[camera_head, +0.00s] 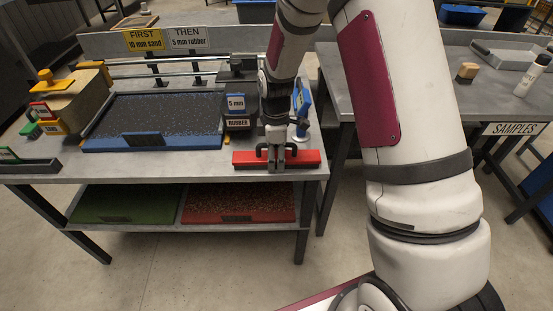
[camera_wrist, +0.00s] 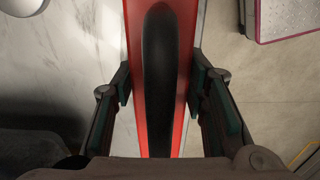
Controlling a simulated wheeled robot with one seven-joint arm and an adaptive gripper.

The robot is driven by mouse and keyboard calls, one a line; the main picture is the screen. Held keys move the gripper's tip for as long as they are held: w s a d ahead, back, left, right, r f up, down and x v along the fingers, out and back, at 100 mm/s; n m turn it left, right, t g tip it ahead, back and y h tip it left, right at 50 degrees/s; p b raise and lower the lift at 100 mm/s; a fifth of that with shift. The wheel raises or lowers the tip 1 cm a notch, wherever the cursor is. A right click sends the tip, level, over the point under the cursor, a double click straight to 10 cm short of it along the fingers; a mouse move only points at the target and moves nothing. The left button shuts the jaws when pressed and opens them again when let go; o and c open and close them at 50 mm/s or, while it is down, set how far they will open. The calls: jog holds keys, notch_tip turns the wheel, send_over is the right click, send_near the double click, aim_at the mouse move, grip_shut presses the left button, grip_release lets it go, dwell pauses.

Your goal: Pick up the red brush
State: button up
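The red brush (camera_head: 305,158) lies at the front right edge of the grey workbench in the head view, long side running left to right. In the wrist view its red body (camera_wrist: 136,25) runs upright through the middle, with a black rounded handle (camera_wrist: 161,80) along it. My gripper (camera_head: 277,160) is directly over the brush, pointing down. In the wrist view my gripper (camera_wrist: 163,90) is open, with one finger pad on each side of the handle. Gaps show between the pads and the handle. Whether the pads touch the red body's edges is hard to tell.
A dark rubber box (camera_head: 237,105) stands just behind and left of the brush, and a blue item (camera_head: 301,98) stands right of my wrist. A blue-edged tray (camera_head: 155,120) of dark granules lies left. The samples table (camera_head: 425,85) is at the right.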

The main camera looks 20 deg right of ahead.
jog(key=shift+c, duration=1.4)
jog(key=shift+r, duration=0.1)
